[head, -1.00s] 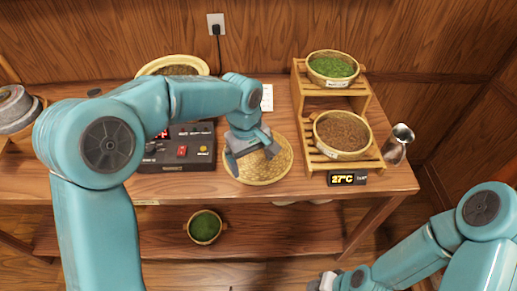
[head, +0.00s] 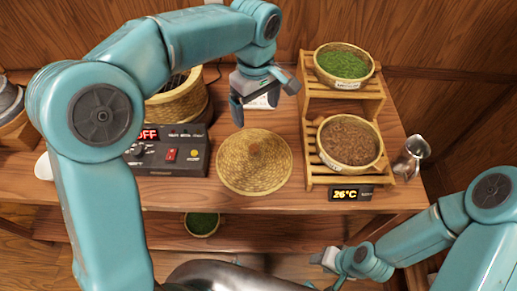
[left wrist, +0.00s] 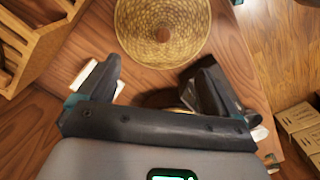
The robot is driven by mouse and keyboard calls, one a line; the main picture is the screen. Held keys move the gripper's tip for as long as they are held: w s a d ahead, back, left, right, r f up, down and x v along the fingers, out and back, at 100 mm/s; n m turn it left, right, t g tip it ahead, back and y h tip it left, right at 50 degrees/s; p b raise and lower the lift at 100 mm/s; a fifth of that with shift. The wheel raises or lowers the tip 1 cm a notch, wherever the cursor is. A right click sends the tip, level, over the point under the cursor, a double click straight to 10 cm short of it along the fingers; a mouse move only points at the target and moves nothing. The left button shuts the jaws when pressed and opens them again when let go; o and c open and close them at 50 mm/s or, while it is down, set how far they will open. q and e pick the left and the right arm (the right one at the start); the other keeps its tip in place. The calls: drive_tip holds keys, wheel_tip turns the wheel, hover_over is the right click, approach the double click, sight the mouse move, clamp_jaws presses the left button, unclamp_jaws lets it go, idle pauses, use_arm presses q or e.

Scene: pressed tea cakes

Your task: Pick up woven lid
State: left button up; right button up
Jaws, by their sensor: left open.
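The woven lid (head: 240,170) is a round, flat straw disc with a small brown knob at its middle. It lies on the wooden table between the control box and the tiered rack. It also shows at the top of the left wrist view (left wrist: 140,28). My left gripper (head: 262,98) is open and empty, raised behind the lid and apart from it. Its two dark fingers also show in the left wrist view (left wrist: 150,85), with the lid beyond them. My right gripper (head: 326,262) is low at the front, off the table; its fingers are too small to read.
A control box (head: 168,154) stands left of the lid, with a woven basket (head: 185,106) behind it. A wooden rack (head: 312,167) on the right holds bowls of green (head: 343,64) and brown (head: 349,140) leaves. A metal pitcher (head: 409,160) stands at the far right.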

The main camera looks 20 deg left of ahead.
use_arm(q)
approach(254, 148)
drive_tip(key=f, duration=0.2)
drive_tip(key=w+f, duration=0.1)
drive_tip(key=f, duration=0.1)
drive_tip(key=shift+f, duration=0.3)
drive_tip(key=shift+s+f+p, duration=0.35)
drive_tip(key=shift+s, duration=0.1)
drive_tip(key=f, duration=0.2)
drive_tip(key=f+p, duration=0.1)
drive_tip(key=f, duration=0.2)
drive_tip(key=shift+w+a, duration=0.1)
drive_tip(key=shift+w, duration=0.1)
drive_tip(key=shift+s+f, duration=0.1)
drive_tip(key=shift+s, duration=0.1)
drive_tip(key=c, duration=0.9)
clamp_jaws()
use_arm(e)
drive_tip(key=shift+a+r, duration=0.2)
drive_tip(key=shift+r, duration=0.8)
